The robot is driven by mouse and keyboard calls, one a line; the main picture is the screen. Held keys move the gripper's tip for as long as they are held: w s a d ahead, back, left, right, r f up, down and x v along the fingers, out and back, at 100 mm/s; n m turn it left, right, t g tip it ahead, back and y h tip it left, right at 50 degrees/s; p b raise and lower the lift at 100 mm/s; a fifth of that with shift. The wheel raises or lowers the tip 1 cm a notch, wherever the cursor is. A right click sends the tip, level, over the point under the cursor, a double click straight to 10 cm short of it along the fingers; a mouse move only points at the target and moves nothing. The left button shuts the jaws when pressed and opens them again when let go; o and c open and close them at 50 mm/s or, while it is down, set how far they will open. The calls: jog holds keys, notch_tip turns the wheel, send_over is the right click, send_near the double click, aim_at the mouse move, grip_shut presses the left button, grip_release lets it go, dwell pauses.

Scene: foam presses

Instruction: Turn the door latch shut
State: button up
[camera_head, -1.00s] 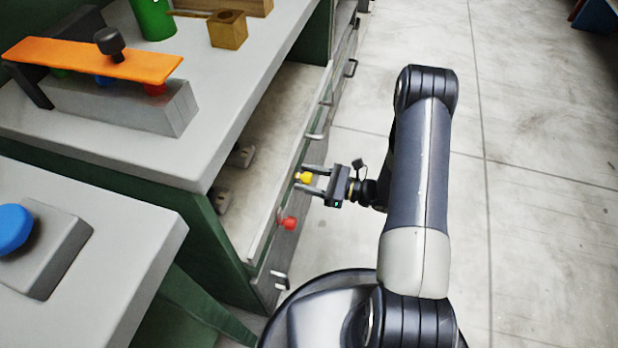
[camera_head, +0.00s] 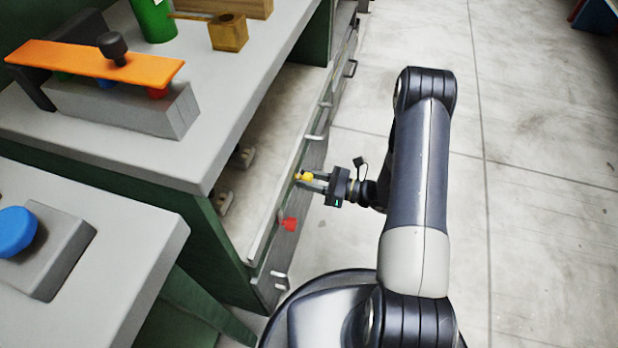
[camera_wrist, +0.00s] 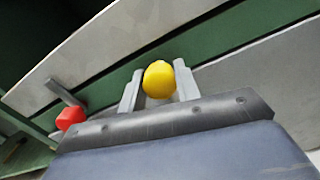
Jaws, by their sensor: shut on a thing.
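A yellow knob (camera_head: 305,176) sits on the grey front panel of the workbench, and it fills the gap between my fingertips in the wrist view (camera_wrist: 158,79). My gripper (camera_head: 312,182) is shut on this knob, with one finger on each side of it. The knob's mount on the panel is hidden behind it. A red knob (camera_head: 290,224) sits lower on the same panel, apart from my gripper. In the wrist view the red knob (camera_wrist: 70,118) is at the end of a short grey bar. I cannot tell from its looks which knob is the latch.
Metal handles (camera_head: 314,137) stick out along the panel. The bench top (camera_head: 215,125) holds an orange plate (camera_head: 95,60), a green cylinder (camera_head: 152,18) and a wooden block (camera_head: 228,32). A blue button (camera_head: 14,230) stands at lower left. The floor (camera_head: 540,170) to the right is clear.

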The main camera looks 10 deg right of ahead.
jog(key=o, duration=1)
jog(key=shift+c, duration=0.2)
jog(key=p+v, duration=0.2)
jog(key=v, duration=0.8)
jog(key=shift+s+d, duration=0.15)
jog(key=shift+d, duration=0.2)
jog(key=b+x, duration=0.2)
jog(key=x, duration=0.8)
jog(key=shift+w+a, duration=0.2)
jog(key=shift+a, duration=0.15)
